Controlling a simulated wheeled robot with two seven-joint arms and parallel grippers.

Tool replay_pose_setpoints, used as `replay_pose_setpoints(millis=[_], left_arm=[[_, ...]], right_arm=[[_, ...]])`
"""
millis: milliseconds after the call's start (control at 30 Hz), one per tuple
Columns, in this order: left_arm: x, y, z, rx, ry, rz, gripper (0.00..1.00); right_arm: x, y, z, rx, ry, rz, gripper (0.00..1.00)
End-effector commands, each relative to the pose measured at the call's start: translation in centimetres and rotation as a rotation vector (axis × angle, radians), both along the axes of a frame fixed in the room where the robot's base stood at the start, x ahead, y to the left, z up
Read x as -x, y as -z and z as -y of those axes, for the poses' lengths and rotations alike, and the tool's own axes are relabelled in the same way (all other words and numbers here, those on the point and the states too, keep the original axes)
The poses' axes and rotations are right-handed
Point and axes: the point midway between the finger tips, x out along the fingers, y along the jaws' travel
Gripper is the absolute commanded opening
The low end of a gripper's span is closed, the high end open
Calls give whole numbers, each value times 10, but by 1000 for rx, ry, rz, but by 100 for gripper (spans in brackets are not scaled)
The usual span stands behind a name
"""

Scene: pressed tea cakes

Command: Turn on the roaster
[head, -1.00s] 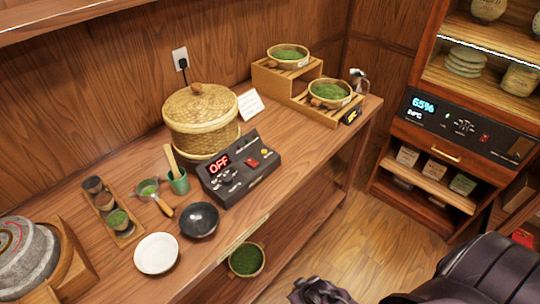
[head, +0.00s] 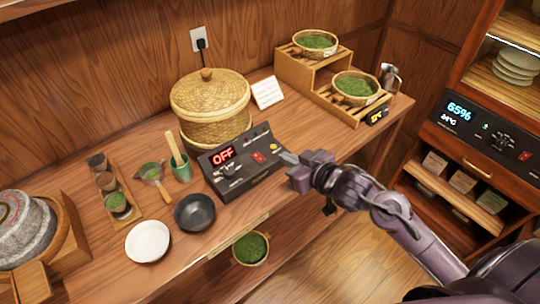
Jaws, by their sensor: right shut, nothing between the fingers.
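The roaster's black control box (head: 232,178) sits on the wooden counter, in front of a lidded wicker basket (head: 210,105). Its display (head: 223,156) reads OFF in red. A red switch (head: 258,156) and a small orange button (head: 274,147) are on the right part of its panel. My right gripper (head: 287,158) is shut and empty, with its fingertips at the right end of the box, just right of the red switch. I cannot tell whether the tips touch the box. My left gripper is out of view.
A black bowl (head: 195,213) and a white bowl (head: 148,241) stand in front of the box. A green cup (head: 181,172) with a wooden tool stands left. A stepped wooden rack (head: 300,75) holds tea baskets behind right. A white card (head: 267,93) stands behind the box.

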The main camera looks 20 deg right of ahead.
Motion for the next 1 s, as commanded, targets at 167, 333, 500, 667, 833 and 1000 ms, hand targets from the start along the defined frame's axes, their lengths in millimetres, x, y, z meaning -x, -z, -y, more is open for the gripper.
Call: replay_pose_setpoints(millis=[167, 333, 500, 667, 833, 1000], left_arm=[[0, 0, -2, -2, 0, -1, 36], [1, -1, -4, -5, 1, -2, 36], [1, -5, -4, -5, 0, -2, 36], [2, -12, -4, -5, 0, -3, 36], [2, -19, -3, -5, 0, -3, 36], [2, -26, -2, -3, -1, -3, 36]], right_arm=[[0, 0, 0, 0, 1, 0, 0], [-5, 1, -1, -1, 2, 1, 0], [-24, 7, -8, -1, 4, 2, 0], [-53, 18, -18, -2, 4, 0, 0], [-83, 31, -29, -1, 4, 0, 0], [-85, 56, -31, 2, 1, -6, 0]])
